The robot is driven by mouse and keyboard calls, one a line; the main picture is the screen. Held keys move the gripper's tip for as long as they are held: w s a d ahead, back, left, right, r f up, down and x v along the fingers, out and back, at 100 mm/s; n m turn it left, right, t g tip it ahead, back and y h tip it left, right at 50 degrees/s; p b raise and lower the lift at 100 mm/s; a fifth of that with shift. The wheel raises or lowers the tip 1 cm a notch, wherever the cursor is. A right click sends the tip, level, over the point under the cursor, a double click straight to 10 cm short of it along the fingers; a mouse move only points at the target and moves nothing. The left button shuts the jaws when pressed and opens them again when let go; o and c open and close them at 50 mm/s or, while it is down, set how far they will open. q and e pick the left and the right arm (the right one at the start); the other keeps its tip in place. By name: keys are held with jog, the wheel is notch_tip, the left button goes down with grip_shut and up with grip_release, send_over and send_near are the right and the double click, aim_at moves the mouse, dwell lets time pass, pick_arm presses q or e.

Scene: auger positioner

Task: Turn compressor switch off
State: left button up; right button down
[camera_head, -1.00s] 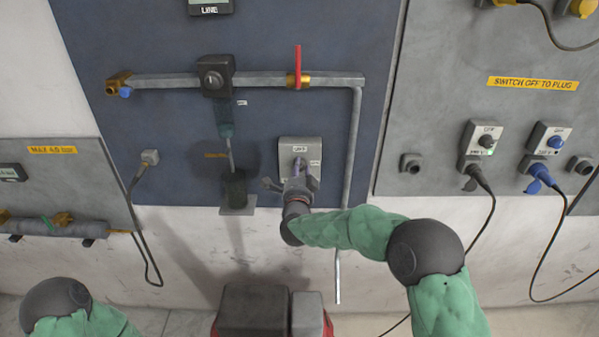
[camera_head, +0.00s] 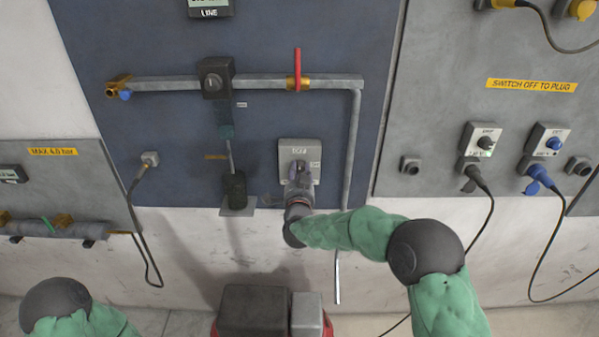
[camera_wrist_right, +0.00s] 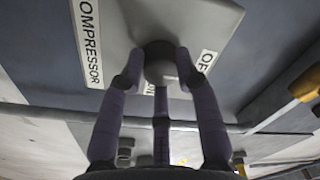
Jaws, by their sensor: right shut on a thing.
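The compressor switch is a grey box (camera_head: 314,158) low on the blue panel, with an OFF label at its top. In the right wrist view its face (camera_wrist_right: 205,25) carries COMPRESSOR and OFF labels. Its round dark knob (camera_wrist_right: 158,52) sits between my fingers. My right gripper (camera_head: 298,178) is shut on the knob, with a finger on each side and a third finger below in the wrist view (camera_wrist_right: 160,75). My fingers and wrist hide much of the knob, so its pointing direction cannot be told. My left gripper is out of view; only part of that arm shows at lower left.
A grey pipe (camera_head: 352,150) runs down close to the right of the switch box. A red-handled valve (camera_head: 298,70) is above it. A dark cylinder (camera_head: 235,190) stands on a small bracket to the left. A dark-topped machine (camera_head: 253,308) is below.

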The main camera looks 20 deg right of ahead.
dwell(0.3)
jog(key=c, duration=0.9)
grip_release()
jog(key=v, duration=1.2)
